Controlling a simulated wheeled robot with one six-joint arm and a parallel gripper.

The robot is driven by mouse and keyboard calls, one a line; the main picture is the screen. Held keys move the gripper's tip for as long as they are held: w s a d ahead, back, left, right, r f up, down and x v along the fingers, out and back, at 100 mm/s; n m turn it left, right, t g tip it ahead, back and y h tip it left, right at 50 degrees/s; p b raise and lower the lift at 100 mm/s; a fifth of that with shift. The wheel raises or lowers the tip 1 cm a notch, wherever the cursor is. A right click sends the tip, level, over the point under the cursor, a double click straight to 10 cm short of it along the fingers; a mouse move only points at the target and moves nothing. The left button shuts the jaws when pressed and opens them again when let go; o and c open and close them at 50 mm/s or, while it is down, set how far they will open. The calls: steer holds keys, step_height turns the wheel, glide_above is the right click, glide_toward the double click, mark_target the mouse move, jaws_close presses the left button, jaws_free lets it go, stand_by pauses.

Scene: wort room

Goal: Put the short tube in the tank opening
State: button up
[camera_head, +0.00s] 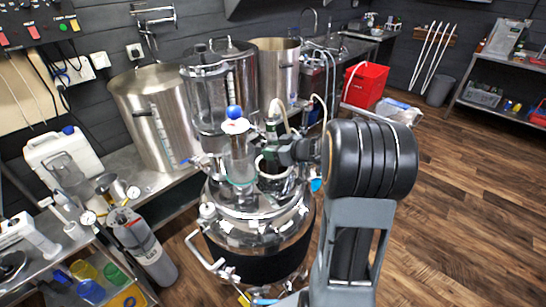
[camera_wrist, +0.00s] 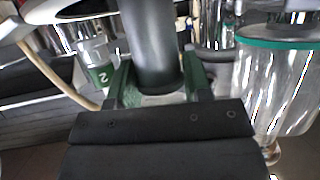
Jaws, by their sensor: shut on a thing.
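My gripper (camera_head: 275,150) is over the lid of the steel tank (camera_head: 262,210), which has a black band around its body. In the wrist view my gripper (camera_wrist: 157,88) has its green-padded fingers closed on a dark grey tube (camera_wrist: 152,45), likely the short tube. The tube's far end runs out of the top of that view. In the head view the gripper and fittings hide most of the tube. A clear glass cylinder (camera_head: 239,160) stands on the lid just left of the gripper. I cannot make out the tank opening or whether the tube touches it.
The glass cylinder's teal rim (camera_wrist: 280,43) is close on the right in the wrist view. A pale hose (camera_wrist: 62,72) passes on the left. Large steel pots (camera_head: 152,115) stand behind. A gas cylinder (camera_head: 143,247) stands left of the tank. The wooden floor at right is clear.

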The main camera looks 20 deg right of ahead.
steer(key=shift+f, duration=1.1)
steer(key=o, duration=1.2)
steer(key=shift+c, duration=0.2)
